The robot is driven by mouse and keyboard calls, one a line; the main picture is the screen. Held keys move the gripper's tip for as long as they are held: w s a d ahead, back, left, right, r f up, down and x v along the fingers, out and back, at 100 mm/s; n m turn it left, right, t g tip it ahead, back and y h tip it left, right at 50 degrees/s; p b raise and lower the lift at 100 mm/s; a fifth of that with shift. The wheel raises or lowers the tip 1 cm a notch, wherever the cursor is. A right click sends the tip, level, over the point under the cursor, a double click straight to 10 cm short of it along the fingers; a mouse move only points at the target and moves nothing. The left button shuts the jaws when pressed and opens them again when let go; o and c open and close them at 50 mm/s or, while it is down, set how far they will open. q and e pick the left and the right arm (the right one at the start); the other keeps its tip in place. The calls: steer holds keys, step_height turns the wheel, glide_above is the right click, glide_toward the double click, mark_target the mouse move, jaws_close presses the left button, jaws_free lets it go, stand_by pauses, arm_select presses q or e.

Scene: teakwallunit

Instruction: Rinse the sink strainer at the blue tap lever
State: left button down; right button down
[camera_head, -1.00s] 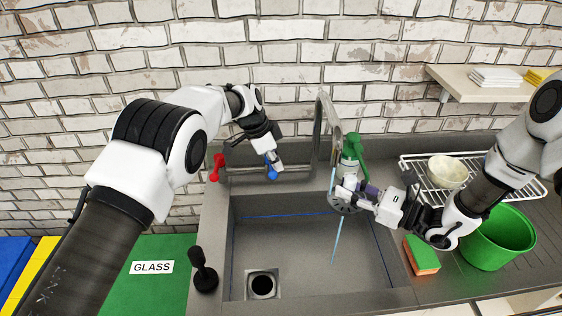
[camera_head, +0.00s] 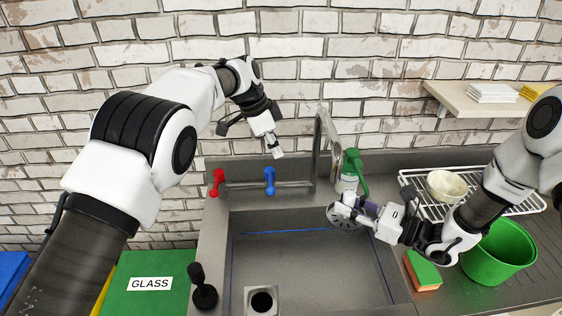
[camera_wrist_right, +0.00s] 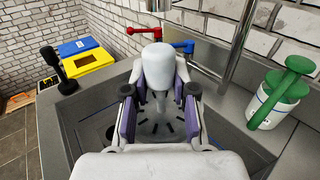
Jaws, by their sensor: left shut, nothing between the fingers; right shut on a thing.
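The sink strainer (camera_head: 343,217), a grey slotted disc, hangs over the sink basin under the tap spout. My right gripper (camera_head: 352,203) is shut on it; in the right wrist view its purple-padded fingers (camera_wrist_right: 157,112) close around a pale upright stem above the slotted disc (camera_wrist_right: 150,130). The blue tap lever (camera_head: 269,181) stands on the sink's back ledge and shows in the right wrist view (camera_wrist_right: 186,46). My left gripper (camera_head: 277,153) is shut and empty, above the blue lever and slightly to its right, apart from it. No water stream shows below the tap spout (camera_head: 330,135).
A red lever (camera_head: 218,182) stands left of the blue one. A green-topped white container (camera_head: 349,172) is beside the tap. A sponge (camera_head: 422,271), green bucket (camera_head: 497,250) and rack with bowl (camera_head: 446,185) lie right. A black-handled item (camera_head: 203,287) stands at the left rim.

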steer(key=shift+w+d+f, duration=0.1)
steer(key=shift+s+d, duration=0.15)
steer(key=shift+s, duration=0.2)
steer(key=s+d+p, duration=0.1)
steer(key=s+d, duration=0.1)
steer(key=s, duration=0.4)
steer(key=shift+s+d+p, duration=0.35)
steer(key=shift+s+d, duration=0.05)
stand_by(1.1)
